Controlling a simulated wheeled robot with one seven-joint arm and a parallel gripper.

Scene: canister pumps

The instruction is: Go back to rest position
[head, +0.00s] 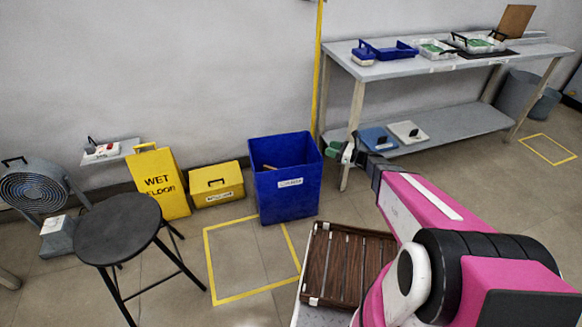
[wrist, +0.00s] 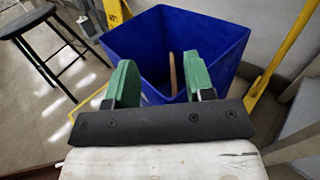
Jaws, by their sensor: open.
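My gripper (head: 340,149) is at the end of my outstretched pink arm in the head view, between the blue bin and the table leg. In the wrist view its two green fingers (wrist: 158,88) are apart, with nothing between them. The blue bin (head: 287,195) stands on the floor just left of the gripper in the head view. In the wrist view the bin (wrist: 215,35) lies beyond the fingers, with a wooden stick-like piece inside. The rest of its contents is hidden.
A grey table (head: 420,68) with trays stands at the back right. A black stool (head: 118,230), a yellow wet-floor sign (head: 160,184), a yellow box (head: 216,185) and a grey fan (head: 32,188) stand left. A yellow-taped floor square (head: 240,262) is clear. A brown slatted rack (head: 345,265) lies near my base.

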